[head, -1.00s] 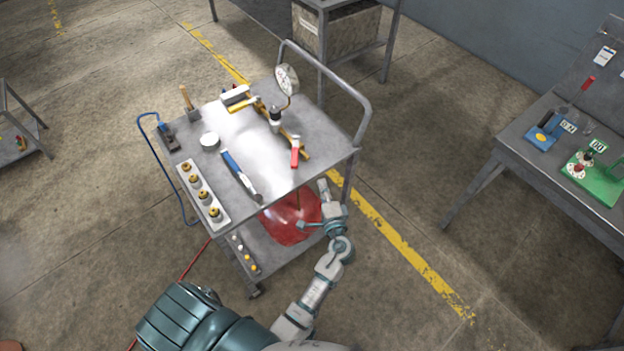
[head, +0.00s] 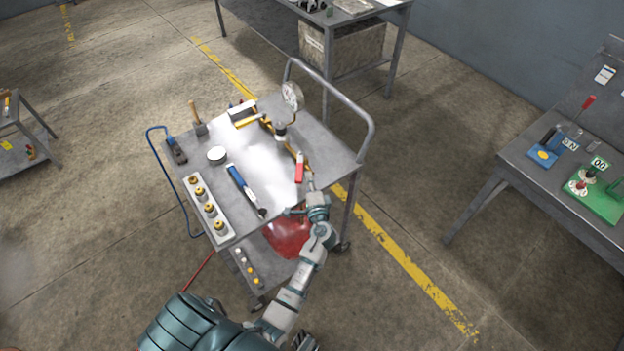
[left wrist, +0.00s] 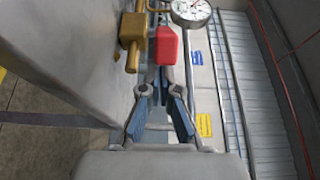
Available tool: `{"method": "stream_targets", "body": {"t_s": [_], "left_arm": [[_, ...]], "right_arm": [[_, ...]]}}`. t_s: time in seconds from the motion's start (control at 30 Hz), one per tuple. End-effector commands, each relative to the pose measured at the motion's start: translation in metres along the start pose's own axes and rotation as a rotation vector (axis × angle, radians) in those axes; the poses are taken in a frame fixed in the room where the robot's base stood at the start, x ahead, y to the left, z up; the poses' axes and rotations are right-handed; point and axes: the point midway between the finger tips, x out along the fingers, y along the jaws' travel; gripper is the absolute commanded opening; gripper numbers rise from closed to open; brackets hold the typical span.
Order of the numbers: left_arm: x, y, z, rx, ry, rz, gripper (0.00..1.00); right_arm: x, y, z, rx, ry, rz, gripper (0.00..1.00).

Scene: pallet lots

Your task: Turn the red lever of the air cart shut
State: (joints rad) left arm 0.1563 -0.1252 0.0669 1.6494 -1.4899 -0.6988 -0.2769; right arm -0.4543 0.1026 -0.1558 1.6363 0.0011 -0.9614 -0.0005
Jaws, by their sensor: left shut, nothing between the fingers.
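The air cart (head: 325,150) stands in the middle of the head view, with a brass pipe along its top. The red lever (head: 299,168) is near the pipe's front end, close to the cart's front right edge. My left gripper (head: 309,182) is at that edge, just in front of the lever. In the left wrist view the red lever (left wrist: 166,46) is straight ahead of the fingertips (left wrist: 161,74), with the brass valve (left wrist: 132,44) to its left. The fingers are shut and empty. I cannot tell whether they touch the lever.
A round gauge (head: 292,96) rises behind the lever. A red tank (head: 287,238) sits below. A workbench (head: 560,185) stands right; floor between is clear.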

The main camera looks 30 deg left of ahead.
Motion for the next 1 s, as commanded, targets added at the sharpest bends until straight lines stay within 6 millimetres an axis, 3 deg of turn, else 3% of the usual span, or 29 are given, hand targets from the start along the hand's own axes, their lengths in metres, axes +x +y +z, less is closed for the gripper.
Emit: {"method": "stream_targets", "body": {"t_s": [0.3, 0.57, 1.0], "left_arm": [[0.0, -0.001, 0.003, 0.001, 0.013, -0.001, 0.0], [0.0, -0.001, 0.009, 0.002, 0.068, 0.0, 0.0], [0.005, -0.003, 0.039, 0.007, 0.322, -0.003, 0.0]], "right_arm": [[0.0, 0.0, 0.001, 0.0, 0.0, 0.001, 0.4], [0.015, -0.001, 0.013, -0.003, -0.009, 0.0, 0.4], [0.048, -0.003, 0.061, -0.011, -0.033, -0.002, 0.4]]}}
